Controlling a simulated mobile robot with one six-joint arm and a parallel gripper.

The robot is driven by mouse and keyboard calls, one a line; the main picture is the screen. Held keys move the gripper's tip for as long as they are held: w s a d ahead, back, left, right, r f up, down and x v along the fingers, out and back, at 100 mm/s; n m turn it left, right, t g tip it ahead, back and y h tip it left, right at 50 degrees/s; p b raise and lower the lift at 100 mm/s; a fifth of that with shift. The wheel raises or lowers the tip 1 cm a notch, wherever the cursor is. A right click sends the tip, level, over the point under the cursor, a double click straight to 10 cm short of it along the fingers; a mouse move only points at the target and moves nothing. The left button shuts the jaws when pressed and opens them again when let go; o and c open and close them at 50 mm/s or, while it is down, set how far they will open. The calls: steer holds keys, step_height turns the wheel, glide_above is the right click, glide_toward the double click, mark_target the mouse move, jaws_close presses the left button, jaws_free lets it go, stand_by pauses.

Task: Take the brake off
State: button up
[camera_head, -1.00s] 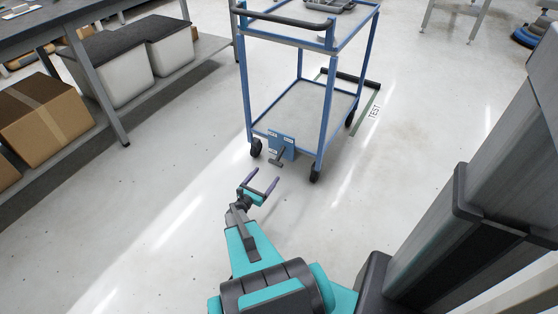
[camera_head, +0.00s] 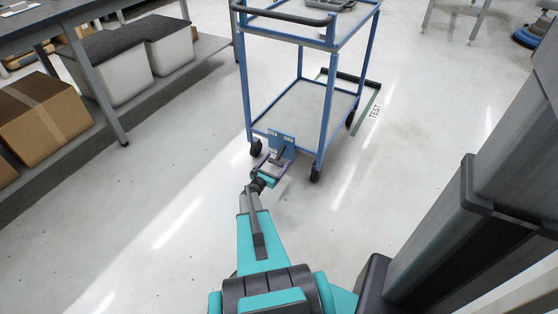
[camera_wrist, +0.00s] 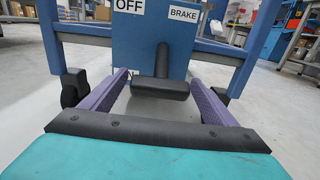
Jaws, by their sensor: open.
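The blue cart (camera_head: 322,120) stands on the floor ahead. A blue brake plate (camera_head: 281,143) is fixed at its lower near end. In the wrist view the plate (camera_wrist: 150,45) carries the labels "OFF" at left and "BRAKE" at right. A dark brake pedal (camera_wrist: 161,80) with a wide bar hangs in front of the plate, near its middle. My gripper (camera_head: 273,165) is open at the plate. In the wrist view its two purple fingers (camera_wrist: 160,92) lie to the left and right of the pedal bar, apart from it. The pedal is partly hidden in the head view.
Black casters (camera_head: 315,173) stand under the cart's near corners. A workbench with a lower shelf holding a cardboard box (camera_head: 44,118) and grey bins is at left. The floor left and right of my arm is clear.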

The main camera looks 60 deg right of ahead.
steer(key=shift+s+d, duration=0.1)
steer(key=shift+d, duration=1.25)
steer(key=c, duration=1.5)
steer(key=shift+a, duration=0.1)
